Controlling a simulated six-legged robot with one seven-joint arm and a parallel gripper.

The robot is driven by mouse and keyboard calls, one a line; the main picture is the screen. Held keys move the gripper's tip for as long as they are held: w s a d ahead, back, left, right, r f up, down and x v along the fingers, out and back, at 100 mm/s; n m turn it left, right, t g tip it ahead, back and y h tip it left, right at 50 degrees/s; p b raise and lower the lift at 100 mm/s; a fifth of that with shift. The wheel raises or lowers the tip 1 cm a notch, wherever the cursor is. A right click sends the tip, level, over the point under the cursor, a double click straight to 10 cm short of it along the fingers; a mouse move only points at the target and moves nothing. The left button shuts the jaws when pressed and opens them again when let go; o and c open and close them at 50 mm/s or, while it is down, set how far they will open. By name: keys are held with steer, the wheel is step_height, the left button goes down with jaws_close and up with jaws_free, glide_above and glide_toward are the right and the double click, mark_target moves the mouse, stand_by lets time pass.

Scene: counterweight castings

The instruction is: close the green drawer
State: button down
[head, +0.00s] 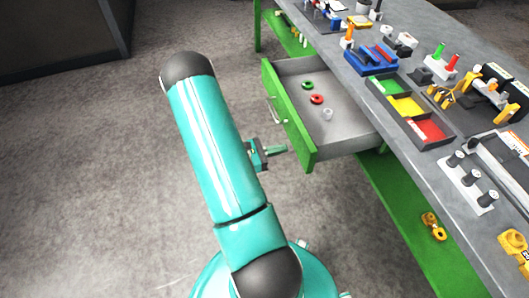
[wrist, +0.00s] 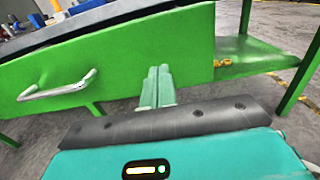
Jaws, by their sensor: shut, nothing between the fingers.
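The green drawer (head: 289,118) is pulled out from under the workbench in the head view. Its grey inside holds a green ring (head: 307,85), a red ring (head: 317,99) and a small pale piece (head: 327,114). Its front panel with a silver handle (wrist: 58,88) fills much of the wrist view. My gripper (head: 284,149) is shut and empty, in front of the panel near its end away from the handle. In the wrist view the closed fingers (wrist: 158,72) point at the panel, right of the handle. I cannot tell whether the tips touch it.
The grey workbench top (head: 357,86) holds a tray with green, yellow and red compartments (head: 436,128), a blue tool holder (head: 371,60) and several tools. A green lower shelf (head: 400,215) carries a yellow part (head: 433,226). The floor left of the drawer is clear.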

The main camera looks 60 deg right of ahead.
mark_target(299, 144)
steer(key=shift+x, duration=2)
steer(key=shift+d, duration=0.1)
steer(key=x, duration=2.9)
steer(key=shift+s+f, duration=0.1)
steer(key=shift+f, duration=0.05)
steer(key=shift+s+d, duration=0.2)
steer(key=shift+s+r, duration=0.1)
steer(key=shift+r, duration=0.1)
steer(key=shift+w+a+f, duration=0.25)
steer(key=shift+w, duration=0.35)
steer(key=v, duration=1.3)
steer(key=shift+w+a+r, duration=0.1)
steer(key=shift+a, duration=0.2)
steer(key=shift+w, duration=0.1)
